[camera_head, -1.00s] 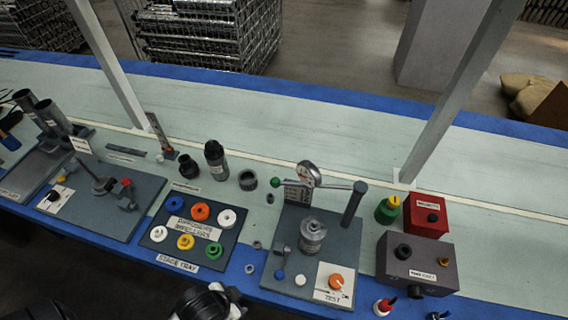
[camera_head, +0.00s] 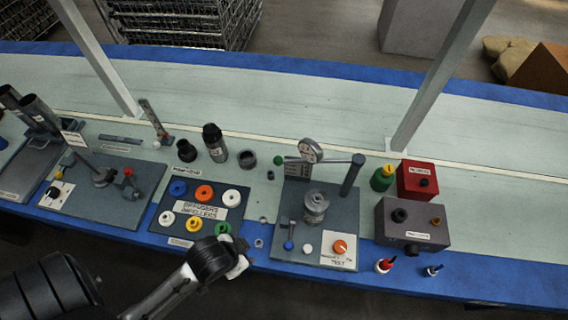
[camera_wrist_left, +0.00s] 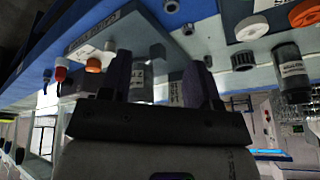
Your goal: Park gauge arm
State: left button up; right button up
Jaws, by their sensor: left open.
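The gauge arm (camera_head: 330,159) is a thin bar on the test stand (camera_head: 285,222). It runs left from a dark upright post (camera_head: 352,174) to a green ball (camera_head: 278,160) and carries a round dial gauge (camera_head: 311,150). The bar lies above and behind a grey metal cylinder (camera_head: 315,205) on the stand. My left gripper (camera_head: 240,266) is in front of the diffuser tray, left of the stand and apart from the gauge arm. In the left wrist view its two dark fingers (camera_wrist_left: 160,68) are open, with nothing clearly held between them. My right gripper is not in view.
The stage tray (camera_head: 160,218) with coloured rings stands left of the stand. A grey box (camera_head: 412,225) and a red box (camera_head: 417,181) stand right. Black cylinders (camera_head: 215,143) stand behind the tray.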

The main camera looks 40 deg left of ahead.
pick_arm(q)
jog(key=w+a+f+t+y+b, duration=0.1)
jog(key=w+a+y+b, duration=0.3)
jog(key=a, duration=0.5)
jog(key=w+a+f+t+y+b, duration=0.1)
jog(key=w+a+y+b, duration=0.1)
jog(key=w+a, duration=0.5)
jog(key=w+a+r+m+t+y+b, duration=0.1)
jog(key=w+a+r+m+t, duration=0.45)
jog(key=a+r, duration=0.25)
jog(key=w+a+r+m+t+y+b, duration=0.1)
jog(key=w+a+r+m+t, duration=0.3)
jog(key=a+r+m+t, duration=0.3)
jog(key=m+g+h, duration=0.7)
jog(key=m+h, duration=1.5)
jog(key=m, duration=0.5)
send_near(281, 160)
jog(key=x, duration=0.3)
jog(key=b+x, duration=0.1)
jog(key=x, duration=0.3)
jog(key=f+x, duration=0.1)
jog(key=x, duration=0.3)
jog(key=shift+w+a, duration=0.2)
jog(key=shift+w, duration=0.05)
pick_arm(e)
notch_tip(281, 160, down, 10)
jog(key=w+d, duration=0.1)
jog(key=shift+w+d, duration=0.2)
